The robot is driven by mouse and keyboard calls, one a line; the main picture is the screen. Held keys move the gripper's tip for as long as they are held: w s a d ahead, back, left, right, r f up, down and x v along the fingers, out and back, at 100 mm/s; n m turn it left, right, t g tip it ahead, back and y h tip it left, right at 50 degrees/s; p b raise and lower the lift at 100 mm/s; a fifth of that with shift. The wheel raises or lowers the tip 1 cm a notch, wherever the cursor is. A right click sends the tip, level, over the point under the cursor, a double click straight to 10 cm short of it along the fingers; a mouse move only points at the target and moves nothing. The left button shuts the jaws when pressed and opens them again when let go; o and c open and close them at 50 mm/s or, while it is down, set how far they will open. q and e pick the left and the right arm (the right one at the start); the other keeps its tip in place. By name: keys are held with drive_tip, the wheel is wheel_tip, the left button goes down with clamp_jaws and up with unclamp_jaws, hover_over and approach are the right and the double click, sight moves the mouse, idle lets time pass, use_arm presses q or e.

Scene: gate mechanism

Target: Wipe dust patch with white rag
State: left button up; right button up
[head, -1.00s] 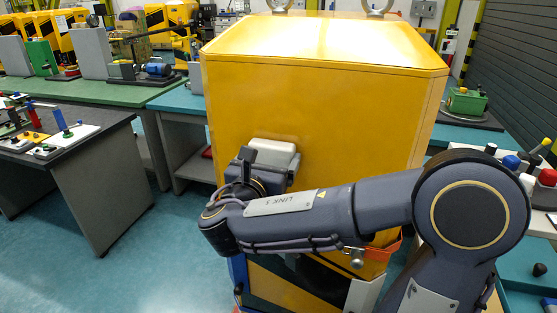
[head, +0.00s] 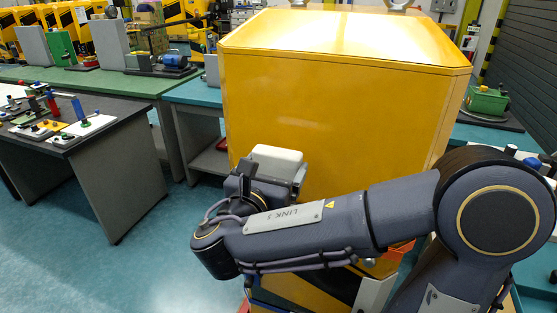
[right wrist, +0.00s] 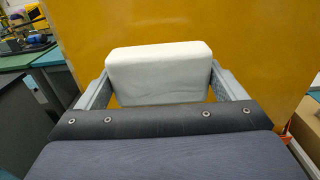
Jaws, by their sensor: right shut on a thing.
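The white rag (head: 277,156) is a thick, rounded block in front of the yellow cabinet's face (head: 335,105). It also shows in the right wrist view (right wrist: 160,75), between the two grey fingers of my right gripper (right wrist: 162,88), which is shut on it. In the head view my right gripper (head: 290,172) is partly hidden by my own wrist and forearm. The rag is at or very near the yellow surface; I cannot tell whether it touches. I cannot make out a dust patch; it may be hidden behind the rag. My left gripper is not in view.
A dark-topped table (head: 75,135) with small fixtures stands at the left. Green and teal benches run behind it, one bearing a blue motor (head: 177,58). A green device (head: 487,100) sits on the right bench. Blue floor (head: 150,255) is open at the lower left.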

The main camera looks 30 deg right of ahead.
drive_tip(key=shift+s+a, duration=0.15)
drive_tip(key=shift+a, duration=0.05)
drive_tip(key=shift+v, duration=1.4)
